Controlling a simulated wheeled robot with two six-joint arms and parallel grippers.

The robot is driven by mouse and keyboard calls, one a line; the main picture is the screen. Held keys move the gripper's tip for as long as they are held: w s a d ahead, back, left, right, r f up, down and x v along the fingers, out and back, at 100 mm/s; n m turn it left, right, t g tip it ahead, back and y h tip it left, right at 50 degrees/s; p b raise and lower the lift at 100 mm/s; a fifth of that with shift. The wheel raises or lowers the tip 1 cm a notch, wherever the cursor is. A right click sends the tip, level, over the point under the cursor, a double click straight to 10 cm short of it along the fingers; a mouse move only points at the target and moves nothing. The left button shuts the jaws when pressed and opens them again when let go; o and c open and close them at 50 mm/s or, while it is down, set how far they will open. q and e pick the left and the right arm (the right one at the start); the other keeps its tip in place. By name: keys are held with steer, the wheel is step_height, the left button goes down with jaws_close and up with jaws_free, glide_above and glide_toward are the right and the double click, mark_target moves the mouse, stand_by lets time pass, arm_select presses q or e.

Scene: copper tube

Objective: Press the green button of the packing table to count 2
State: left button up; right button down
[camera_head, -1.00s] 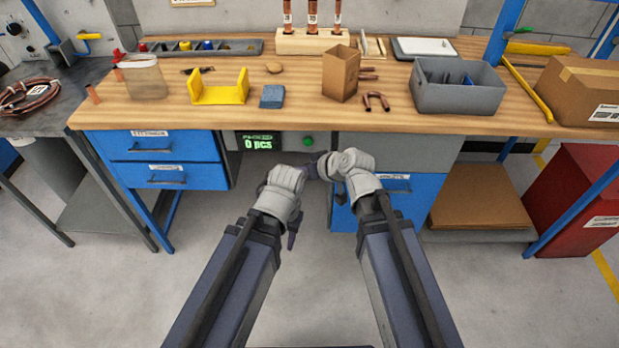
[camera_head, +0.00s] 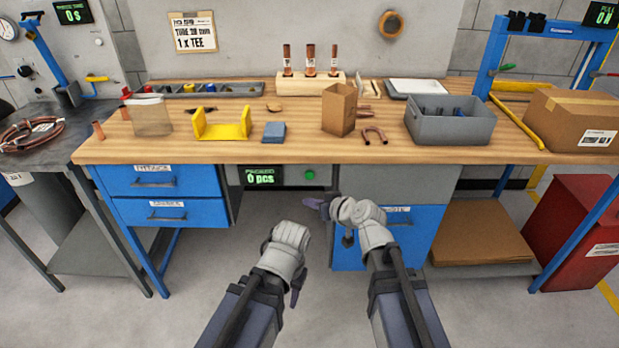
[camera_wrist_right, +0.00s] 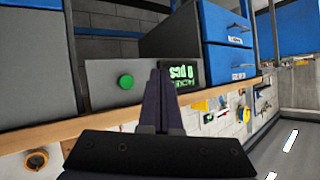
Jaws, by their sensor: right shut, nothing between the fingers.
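The green button (camera_head: 309,174) sits on a grey panel under the packing table's (camera_head: 240,152) front edge. The counter display (camera_head: 261,178) beside it, to its left, reads 0 pcs. My right gripper (camera_head: 312,202) is shut and empty, its fingertips just below the button in the head view. In the right wrist view, which is upside down, the shut fingers (camera_wrist_right: 158,75) point toward the panel between the green button (camera_wrist_right: 126,81) and the display (camera_wrist_right: 188,75). They look apart from the button. My left gripper (camera_head: 297,289) hangs lower, in front of the table; its jaws are unclear.
Blue drawers (camera_head: 157,194) flank the panel on the left, and a cabinet with a blue drawer (camera_head: 408,237) is on the right. The tabletop holds a yellow bracket (camera_head: 222,126), a cardboard box (camera_head: 339,108) and a grey bin (camera_head: 449,122). Open space lies below the panel.

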glide_toward(306, 178)
steer(key=shift+w+a+f, duration=0.65)
steer(key=shift+a+f, duration=0.1)
steer(key=shift+a, duration=0.15)
steer(key=shift+w+a+f, duration=0.7)
steer(key=shift+a+f, duration=0.1)
steer(key=shift+a, duration=0.1)
steer(key=shift+w, duration=0.1)
stand_by(0.6)
steer(key=shift+w, duration=0.3)
steer(key=shift+w, duration=0.55)
stand_by(0.7)
steer(key=shift+s, duration=1)
steer(key=s, duration=0.5)
stand_by(0.4)
